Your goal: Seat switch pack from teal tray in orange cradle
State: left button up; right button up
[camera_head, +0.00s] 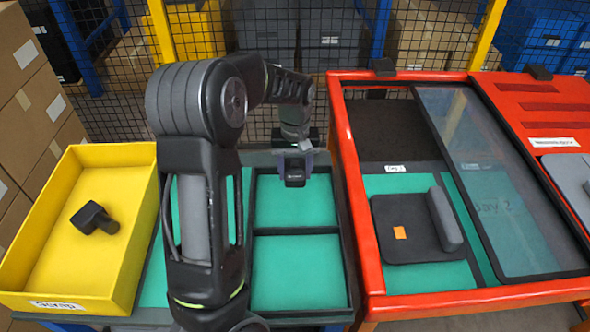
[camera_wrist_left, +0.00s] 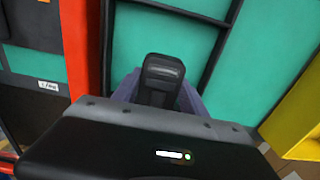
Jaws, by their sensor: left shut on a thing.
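The switch pack (camera_head: 295,180) is a small black block. My left gripper (camera_head: 294,160) is shut on it and holds it over the far part of the teal tray (camera_head: 342,244). In the left wrist view the pack (camera_wrist_left: 161,82) stands out between the two greyish-purple fingers, with teal floor behind it. On the teal floor of the red-orange frame (camera_head: 346,176) lies a dark plate (camera_head: 415,250) with an orange square and a raised grey bar; it appears to be the orange cradle. My right gripper is not in view.
A yellow scrap bin (camera_head: 45,230) holding a black part (camera_head: 94,218) stands at the left. A clear dark-framed panel (camera_head: 490,170) covers the frame's right bay. The frame's red wall rises between tray and plate. A mesh fence (camera_head: 345,60) stands behind.

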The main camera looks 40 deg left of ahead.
aim_at(295, 170)
pick_arm(q)
jog(key=shift+r+p, duration=2.5)
jog(key=shift+r, duration=1.1)
